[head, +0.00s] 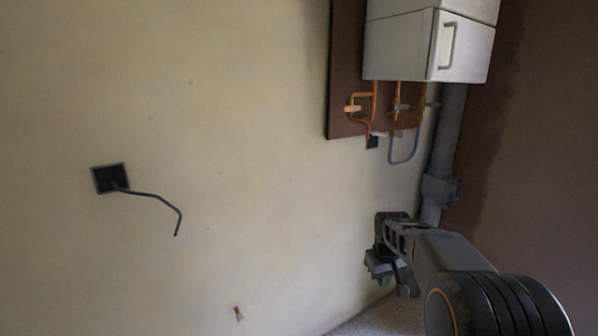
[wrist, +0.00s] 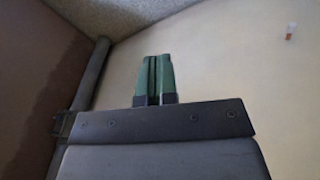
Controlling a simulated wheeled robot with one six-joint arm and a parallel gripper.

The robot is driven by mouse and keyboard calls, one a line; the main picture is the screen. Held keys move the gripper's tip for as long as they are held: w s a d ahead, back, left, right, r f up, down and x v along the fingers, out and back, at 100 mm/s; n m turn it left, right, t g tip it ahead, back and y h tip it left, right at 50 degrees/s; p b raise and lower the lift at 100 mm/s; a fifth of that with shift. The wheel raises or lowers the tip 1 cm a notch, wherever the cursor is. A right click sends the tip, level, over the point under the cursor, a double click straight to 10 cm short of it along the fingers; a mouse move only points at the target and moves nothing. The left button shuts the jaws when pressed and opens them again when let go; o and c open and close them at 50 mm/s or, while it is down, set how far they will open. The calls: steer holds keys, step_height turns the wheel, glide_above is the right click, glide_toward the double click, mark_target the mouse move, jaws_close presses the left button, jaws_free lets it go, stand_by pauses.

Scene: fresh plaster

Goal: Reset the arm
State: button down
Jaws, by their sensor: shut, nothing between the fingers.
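My arm reaches in from the lower right of the head view, with its dark round joint nearest the camera. My gripper (head: 384,281) is at the arm's far end, low in front of the wall near the corner, and partly hidden by the arm. In the wrist view my gripper (wrist: 154,72) shows its two green fingers side by side, shut, with nothing held. The fingers appear apart from the wall.
A grey pipe (head: 446,130) runs down the corner beside my arm. Above hangs a white boiler cabinet (head: 465,48) with copper pipes (head: 372,100). A black wall box (head: 110,178) with a loose cable (head: 160,198) is at left. A small pipe stub (head: 238,314) sits low.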

steer(key=s+a+r+m+t+p, duration=0.1)
steer(key=s+a+r+p, duration=0.2)
steer(key=s+r+p, duration=0.3)
steer(key=s+a+r+m+t+p, duration=0.1)
steer(key=s+a+r+p, duration=0.2)
steer(key=s+r+p, duration=0.3)
steer(key=s+r, duration=0.4)
steer(key=s, duration=0.6)
steer(key=shift+s+r+y, duration=0.25)
steer(key=shift+y, duration=0.05)
